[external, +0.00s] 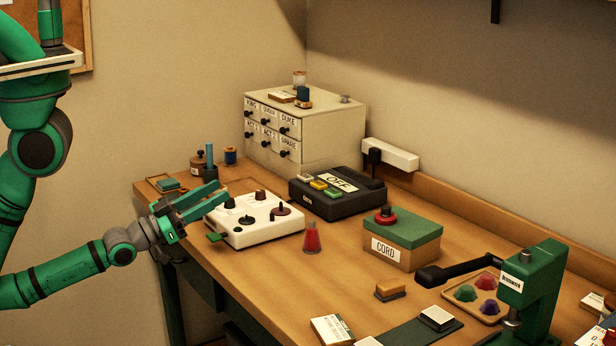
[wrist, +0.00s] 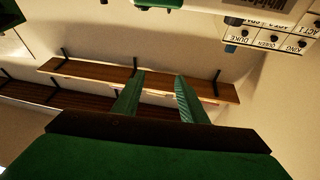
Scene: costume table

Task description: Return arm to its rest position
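My green arm comes in from the left in the external view. My gripper (external: 222,190) is at the left end of the table, just above and beside the white control box (external: 265,235) with dark knobs. Its two green fingers are apart with nothing seen between them. I cannot tell whether it touches the box. In the wrist view my gripper (wrist: 160,76) also shows open and empty, with wall shelves (wrist: 90,78) beyond the fingers.
The wooden table (external: 340,280) holds a black OFF box (external: 325,208), a red flask (external: 312,238), a CORD box (external: 392,255) and a green press (external: 535,285). A labelled drawer cabinet (external: 345,130) stands behind. It shows upside down in the wrist view (wrist: 275,35).

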